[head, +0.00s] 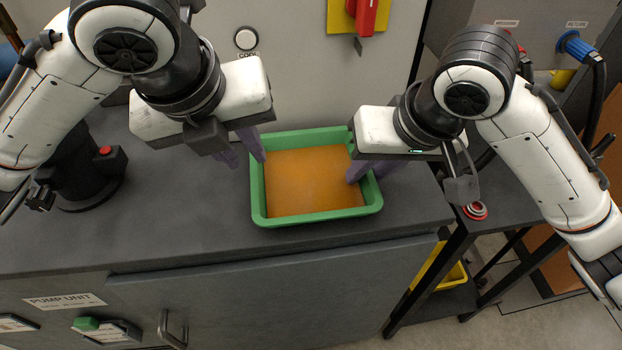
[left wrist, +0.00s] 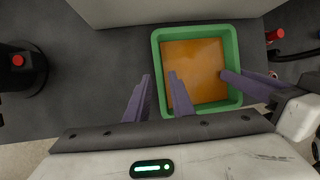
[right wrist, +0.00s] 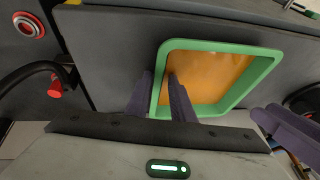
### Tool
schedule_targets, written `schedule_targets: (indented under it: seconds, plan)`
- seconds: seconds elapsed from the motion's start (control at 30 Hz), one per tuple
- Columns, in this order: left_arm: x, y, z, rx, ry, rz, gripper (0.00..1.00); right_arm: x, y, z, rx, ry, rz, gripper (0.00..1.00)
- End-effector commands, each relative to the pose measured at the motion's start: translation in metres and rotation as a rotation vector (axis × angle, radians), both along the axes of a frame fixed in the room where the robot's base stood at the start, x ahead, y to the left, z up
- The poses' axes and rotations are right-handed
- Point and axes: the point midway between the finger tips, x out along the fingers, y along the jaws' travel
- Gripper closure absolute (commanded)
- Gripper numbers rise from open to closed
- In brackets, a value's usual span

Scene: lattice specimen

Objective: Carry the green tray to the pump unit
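The green tray (head: 317,219) sits flat on the dark grey top of the pump unit (head: 170,235), whose front carries a "PUMP UNIT" label. A flat orange surface (head: 310,182) fills the tray's inside. My left gripper (head: 243,156) is open at the tray's left wall, one finger outside and one over the inside; the left wrist view (left wrist: 159,76) shows a gap between the fingers. My right gripper (head: 368,172) is open at the right wall, its fingers on either side of it; the right wrist view (right wrist: 160,75) also shows them apart. I cannot tell whether any finger touches the tray.
A black device with a red button (head: 105,152) stands on the top at the left. A grey panel with a red handle (head: 366,15) rises behind the tray. A lower dark table with a red button (head: 475,210) stands at the right. The top in front of the tray is clear.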

Motion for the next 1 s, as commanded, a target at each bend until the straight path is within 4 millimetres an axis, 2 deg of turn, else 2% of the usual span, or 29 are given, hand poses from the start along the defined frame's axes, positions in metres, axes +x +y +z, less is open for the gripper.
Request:
schedule_targets:
  seconds: [0.03, 0.2, 0.47, 0.57, 0.8, 1.0]
  plan:
    - [-0.002, 0.002, 0.010, 0.001, -0.007, 0.002, 0.78, 0.000, 0.000, 0.000, 0.000, 0.000, 0.000, 0.78]
    - [-0.014, 0.003, 0.033, 0.001, -0.004, 0.002, 0.78, 0.000, 0.000, 0.000, 0.000, 0.000, 0.000, 0.78]
    - [-0.021, 0.005, 0.047, 0.001, 0.002, 0.001, 0.78, -0.001, -0.001, 0.004, 0.000, -0.001, 0.001, 0.78]
    - [-0.022, 0.005, 0.047, 0.002, 0.003, 0.002, 0.78, -0.005, -0.003, 0.016, 0.002, -0.004, 0.001, 0.78]
    - [-0.022, 0.005, 0.047, 0.001, 0.002, 0.001, 0.78, -0.021, -0.016, 0.062, -0.002, -0.011, 0.000, 0.78]
    - [-0.021, 0.004, 0.047, 0.001, 0.002, 0.001, 0.78, -0.034, -0.023, 0.093, -0.002, -0.006, -0.001, 0.78]
